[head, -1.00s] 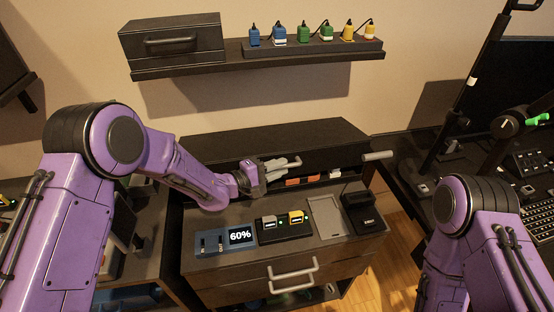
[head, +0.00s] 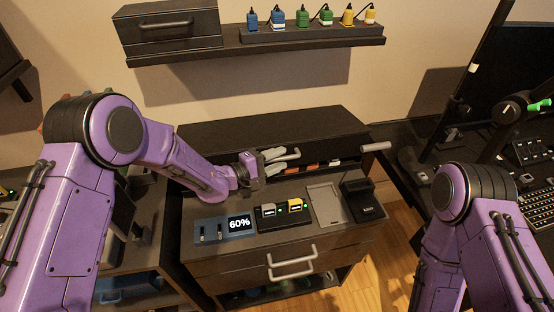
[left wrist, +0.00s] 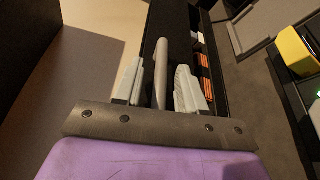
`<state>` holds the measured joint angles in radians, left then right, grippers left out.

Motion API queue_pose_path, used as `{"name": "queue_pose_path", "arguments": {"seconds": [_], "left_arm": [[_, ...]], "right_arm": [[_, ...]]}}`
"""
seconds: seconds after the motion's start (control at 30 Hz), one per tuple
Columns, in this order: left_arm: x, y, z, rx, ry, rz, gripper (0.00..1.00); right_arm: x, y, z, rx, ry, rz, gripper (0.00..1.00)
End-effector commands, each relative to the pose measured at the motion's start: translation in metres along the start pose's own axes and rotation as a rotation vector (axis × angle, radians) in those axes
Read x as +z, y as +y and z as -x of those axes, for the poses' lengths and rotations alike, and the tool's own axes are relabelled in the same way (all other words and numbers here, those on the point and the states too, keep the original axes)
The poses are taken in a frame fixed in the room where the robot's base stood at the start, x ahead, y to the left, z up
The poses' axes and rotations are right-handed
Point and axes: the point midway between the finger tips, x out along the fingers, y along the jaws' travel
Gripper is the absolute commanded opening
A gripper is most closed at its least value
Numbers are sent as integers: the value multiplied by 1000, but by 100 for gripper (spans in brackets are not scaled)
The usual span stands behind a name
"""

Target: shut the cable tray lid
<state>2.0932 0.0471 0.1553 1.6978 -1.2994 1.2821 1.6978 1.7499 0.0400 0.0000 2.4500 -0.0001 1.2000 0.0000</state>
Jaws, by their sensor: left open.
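The cable tray is the long dark trough at the back of the cabinet. Its dark lid (head: 275,128) stands raised, and orange and white items (head: 312,166) show in the opening below it. A light grey handle bar shows at the tray's right end (head: 376,146). My left gripper (head: 283,154) is open at the left part of the tray. In the left wrist view a grey bar (left wrist: 161,72) lies between the two pale fingers, with a gap on each side. I cannot tell whether either finger touches it. My right gripper is out of view.
In front of the tray, the cabinet top holds a 60% display (head: 239,223), a charger with grey and yellow blocks (head: 283,212) and a black dock (head: 361,199). A wall shelf (head: 260,47) with a closed box and several coloured plugs is above.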

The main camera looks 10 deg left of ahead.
Motion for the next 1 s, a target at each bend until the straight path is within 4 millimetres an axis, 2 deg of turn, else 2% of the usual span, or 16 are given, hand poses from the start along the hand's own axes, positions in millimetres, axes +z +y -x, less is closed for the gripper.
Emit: {"name": "queue_pose_path", "arguments": {"seconds": [0.13,0.4,0.5,0.63,0.83,0.87,0.9,0.97,1.0], "left_arm": [[-2,-1,20,1,4,2,40],[-1,-1,82,3,3,3,40],[-1,0,97,2,2,1,40],[0,0,105,0,1,0,40],[0,0,105,0,0,0,40],[0,0,105,0,1,0,34],[0,-1,105,-1,2,0,21],[-1,-4,105,-4,9,-2,1],[-1,-7,106,-8,19,-4,0]], "right_arm": [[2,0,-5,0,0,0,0],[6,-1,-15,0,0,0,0],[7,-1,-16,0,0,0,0],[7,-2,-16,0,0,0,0],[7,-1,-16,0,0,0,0],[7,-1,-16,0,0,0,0],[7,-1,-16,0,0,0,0],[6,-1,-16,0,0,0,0],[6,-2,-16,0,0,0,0]]}}
